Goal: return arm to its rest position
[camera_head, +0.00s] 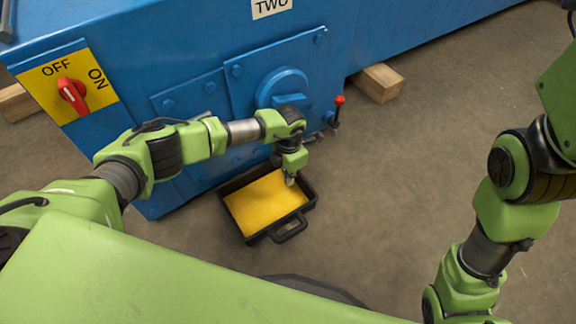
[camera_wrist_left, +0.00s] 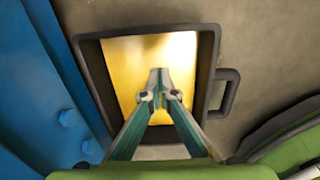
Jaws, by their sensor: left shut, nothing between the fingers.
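My left arm (camera_head: 205,140) reaches from the left across the front of the blue machine. Its gripper (camera_head: 290,181) points down over a black tray (camera_head: 308,204) with a yellow inside. In the left wrist view the gripper (camera_wrist_left: 159,95) has its fingertips together with nothing between them, above the yellow surface (camera_wrist_left: 125,65). I cannot tell whether the tips touch it. My right arm (camera_head: 500,200) hangs at the right side. Its gripper is out of view.
The blue machine (camera_head: 190,45) fills the back. It bears a red switch (camera_head: 73,92) on a yellow OFF/ON plate, a round blue knob (camera_head: 283,87) and a red-tipped lever (camera_head: 338,103). A wooden block (camera_head: 379,82) supports it. The floor right of the tray is clear.

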